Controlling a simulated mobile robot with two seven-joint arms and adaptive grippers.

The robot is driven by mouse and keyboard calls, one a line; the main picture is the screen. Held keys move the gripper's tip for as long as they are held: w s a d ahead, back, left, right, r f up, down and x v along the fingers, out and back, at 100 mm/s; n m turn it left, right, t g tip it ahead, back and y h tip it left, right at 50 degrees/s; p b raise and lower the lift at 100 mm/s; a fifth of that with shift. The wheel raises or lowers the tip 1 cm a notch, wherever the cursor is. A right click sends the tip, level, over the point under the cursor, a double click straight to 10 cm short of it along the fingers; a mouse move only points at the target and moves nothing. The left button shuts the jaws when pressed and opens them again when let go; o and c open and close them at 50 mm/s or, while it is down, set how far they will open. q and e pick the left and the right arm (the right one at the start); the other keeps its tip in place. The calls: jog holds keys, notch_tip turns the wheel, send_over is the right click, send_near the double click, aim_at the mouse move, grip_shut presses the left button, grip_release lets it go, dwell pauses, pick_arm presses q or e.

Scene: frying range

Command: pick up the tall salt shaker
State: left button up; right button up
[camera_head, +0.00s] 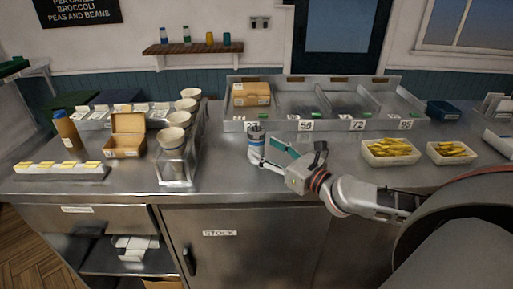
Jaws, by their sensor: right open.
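My right gripper (270,147) comes in from the right and is open close to the shaker. One finger reaches to the shaker's lower front, and the other lies to its right. The fingers hide part of the shaker's lower body, and I cannot tell whether they touch it. My left gripper is not in view.
A steel rack with priced bays (237,126) stands just behind the shaker. To the left are a clear holder (174,172) with stacked cups and an open cardboard box (124,144). Two tubs of chips (390,161) (451,160) stand to the right. Counter between holder and shaker is clear.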

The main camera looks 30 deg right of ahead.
aim_at(262, 146)
jog(key=shift+w+a, duration=0.2)
jog(key=shift+w, duration=0.9)
jog(key=shift+w+a, duration=0.15)
jog(key=shift+w, duration=0.9)
jog(key=shift+c, duration=0.5)
grip_shut()
